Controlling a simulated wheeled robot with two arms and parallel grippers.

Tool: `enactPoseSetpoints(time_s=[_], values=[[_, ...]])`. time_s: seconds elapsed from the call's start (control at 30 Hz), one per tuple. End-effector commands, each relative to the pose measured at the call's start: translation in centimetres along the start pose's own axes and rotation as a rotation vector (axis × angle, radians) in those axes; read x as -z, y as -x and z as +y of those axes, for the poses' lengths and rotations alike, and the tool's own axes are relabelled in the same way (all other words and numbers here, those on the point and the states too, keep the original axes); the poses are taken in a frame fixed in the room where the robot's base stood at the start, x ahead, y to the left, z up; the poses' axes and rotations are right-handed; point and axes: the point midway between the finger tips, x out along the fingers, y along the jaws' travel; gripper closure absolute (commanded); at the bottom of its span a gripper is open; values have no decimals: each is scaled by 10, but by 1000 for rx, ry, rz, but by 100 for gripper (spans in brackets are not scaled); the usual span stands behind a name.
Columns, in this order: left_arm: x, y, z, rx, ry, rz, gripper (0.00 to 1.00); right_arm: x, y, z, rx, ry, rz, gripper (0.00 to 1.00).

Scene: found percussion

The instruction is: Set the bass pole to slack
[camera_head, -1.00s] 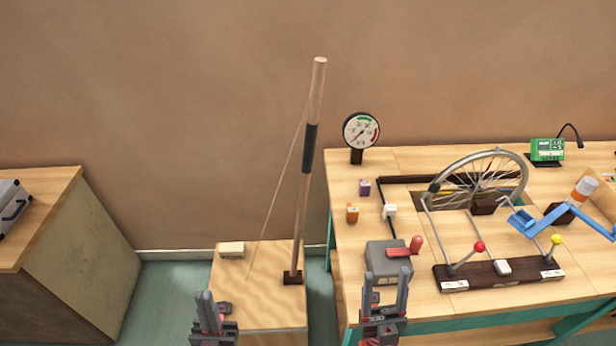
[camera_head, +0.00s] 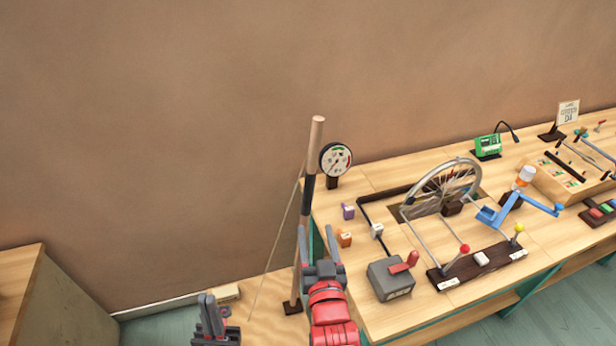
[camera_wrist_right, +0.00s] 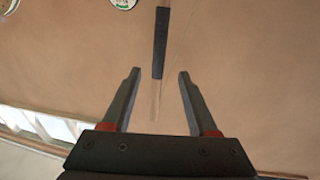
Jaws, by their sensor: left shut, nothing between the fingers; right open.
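The bass pole (camera_head: 310,180) is a wooden pole with a dark grip band, standing on a plywood box (camera_head: 272,318), with a thin string (camera_head: 277,245) slanting down from it to the box top. In the right wrist view the dark band (camera_wrist_right: 160,45) lies ahead, between and beyond the fingers. My right gripper (camera_head: 319,240) is open beside the lower pole in the head view, with nothing between its fingers; in the wrist view its fingers (camera_wrist_right: 158,78) are apart. My left gripper (camera_head: 208,305) is shut and empty at the lower left, in front of the box.
The workbench (camera_head: 350,260) to the right holds a grey box with a red handle (camera_head: 390,278), a bicycle wheel (camera_head: 440,190), levers and small coloured blocks. A pale block (camera_head: 226,292) lies on the plywood box. Another cabinet (camera_head: 60,305) stands at left.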

Motion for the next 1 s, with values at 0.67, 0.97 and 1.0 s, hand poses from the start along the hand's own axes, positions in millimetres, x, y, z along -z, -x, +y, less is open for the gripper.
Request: enactPoseSetpoints(time_s=[0.67, 0.97, 1.0], values=[[6, -32, -2, 0, 0, 0, 100, 6, -126, 1, -2, 2, 5, 40], [7, -41, -2, 0, 0, 0, 100, 2, -163, 1, -2, 1, 4, 40], [7, -41, -2, 0, 0, 0, 100, 2, -165, 1, -1, 1, 5, 40]])
